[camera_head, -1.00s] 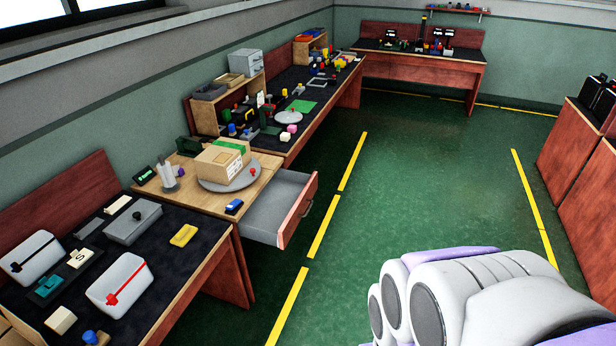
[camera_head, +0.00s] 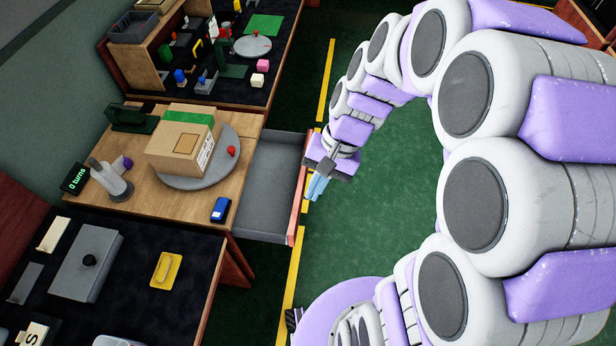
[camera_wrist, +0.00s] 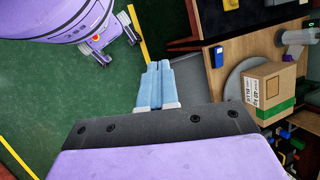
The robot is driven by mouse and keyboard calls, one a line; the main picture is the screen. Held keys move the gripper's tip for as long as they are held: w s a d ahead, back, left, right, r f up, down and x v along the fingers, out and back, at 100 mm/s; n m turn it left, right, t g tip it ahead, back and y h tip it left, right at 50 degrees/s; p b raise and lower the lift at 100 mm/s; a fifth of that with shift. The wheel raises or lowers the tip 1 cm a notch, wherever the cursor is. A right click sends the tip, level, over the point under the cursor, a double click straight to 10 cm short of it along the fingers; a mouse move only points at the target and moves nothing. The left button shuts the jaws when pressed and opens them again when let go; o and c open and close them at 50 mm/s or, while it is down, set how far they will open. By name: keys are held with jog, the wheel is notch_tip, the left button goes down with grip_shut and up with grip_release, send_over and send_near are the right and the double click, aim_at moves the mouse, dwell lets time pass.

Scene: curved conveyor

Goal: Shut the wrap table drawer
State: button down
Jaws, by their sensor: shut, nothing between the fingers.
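The wrap table (camera_head: 200,207) has a light wood top, and its grey drawer (camera_head: 267,190) stands pulled out to the right with an empty-looking tray. The drawer's reddish front panel (camera_head: 297,205) is at its right end. My gripper (camera_head: 316,187) is shut and empty, its pale blue fingers just right of the drawer front; I cannot tell whether they touch it. In the wrist view my shut fingers (camera_wrist: 155,85) point up the picture, and the table (camera_wrist: 228,65) is to their right.
A cardboard box (camera_head: 183,148) sits on a grey turntable (camera_head: 225,165) with a red knob. A blue device (camera_head: 221,209) lies near the table's front edge. A dark-topped bench (camera_head: 135,270) adjoins in front. Green floor (camera_head: 370,215) is open right of the drawer.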

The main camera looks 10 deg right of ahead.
jog(key=w+d+f+m+t+y+p, duration=0.1)
jog(key=w+d+f+m+y, duration=0.1)
jog(key=w+f+m, duration=0.5)
jog(key=w+d+f+m+t+y, duration=0.2)
jog(key=w+d+f+m+y, duration=0.1)
jog(key=w+f, duration=0.85)
jog(key=w+d+f+m+t, duration=0.1)
jog(key=w+d+f+m, duration=0.15)
jog(key=d+f, duration=0.45)
jog(key=w+d+f+m+t, duration=0.15)
jog(key=d+f+m, duration=0.25)
jog(key=f, duration=0.4)
jog(key=shift+m, duration=0.35)
jog(key=x, duration=0.4)
jog(key=b+x, duration=0.1)
jog(key=x, duration=0.4)
jog(key=w+r+x, duration=0.1)
jog(key=x, duration=0.4)
jog(key=shift+a+b, duration=0.25)
jog(key=shift+b, duration=0.15)
jog(key=shift+w, duration=0.1)
